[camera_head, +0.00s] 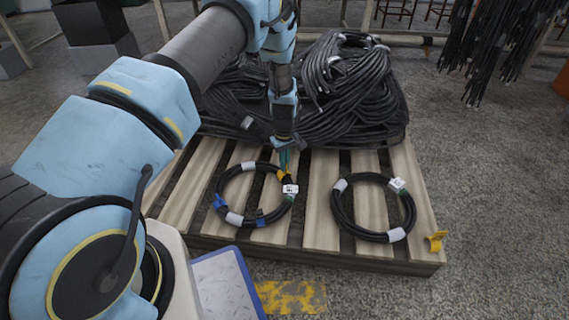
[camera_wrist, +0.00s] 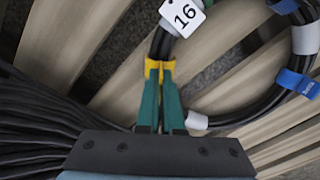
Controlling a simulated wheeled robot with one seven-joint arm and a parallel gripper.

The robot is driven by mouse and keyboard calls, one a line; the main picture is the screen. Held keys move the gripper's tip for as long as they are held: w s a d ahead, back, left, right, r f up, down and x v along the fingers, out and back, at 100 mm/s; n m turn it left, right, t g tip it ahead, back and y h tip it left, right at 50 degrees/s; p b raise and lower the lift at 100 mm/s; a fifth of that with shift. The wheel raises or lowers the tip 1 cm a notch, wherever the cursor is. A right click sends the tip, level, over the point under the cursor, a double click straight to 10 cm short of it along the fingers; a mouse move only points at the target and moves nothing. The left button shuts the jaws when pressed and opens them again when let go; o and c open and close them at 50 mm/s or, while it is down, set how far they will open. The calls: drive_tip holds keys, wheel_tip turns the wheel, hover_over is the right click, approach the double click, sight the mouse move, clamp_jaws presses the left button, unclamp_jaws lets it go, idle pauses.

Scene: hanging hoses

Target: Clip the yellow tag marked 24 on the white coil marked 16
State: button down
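The coil marked 16 (camera_head: 224,183) is a black hose ring with white and blue bands, lying on the pallet at left centre. Its white label reading 16 (camera_wrist: 182,15) shows at the top of the wrist view. A yellow tag (camera_wrist: 153,66) sits at the coil's hose beside that label, with yellow on both sides of the hose; it also shows in the head view (camera_head: 282,174). Its number cannot be read. My gripper (camera_wrist: 160,88), with green fingers close together, is shut on this tag, at the coil in the head view (camera_head: 285,158).
A second black coil (camera_head: 335,208) with white bands and a label lies to the right. Another yellow tag (camera_head: 435,241) lies at the pallet's right front corner. A big heap of black hoses (camera_head: 350,85) fills the pallet's back. Hoses hang (camera_head: 495,40) at upper right.

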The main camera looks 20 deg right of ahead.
drive_tip(key=shift+f, duration=0.5)
idle(0.3)
drive_tip(key=c, duration=1)
unclamp_jaws()
drive_tip(key=shift+r, duration=0.1)
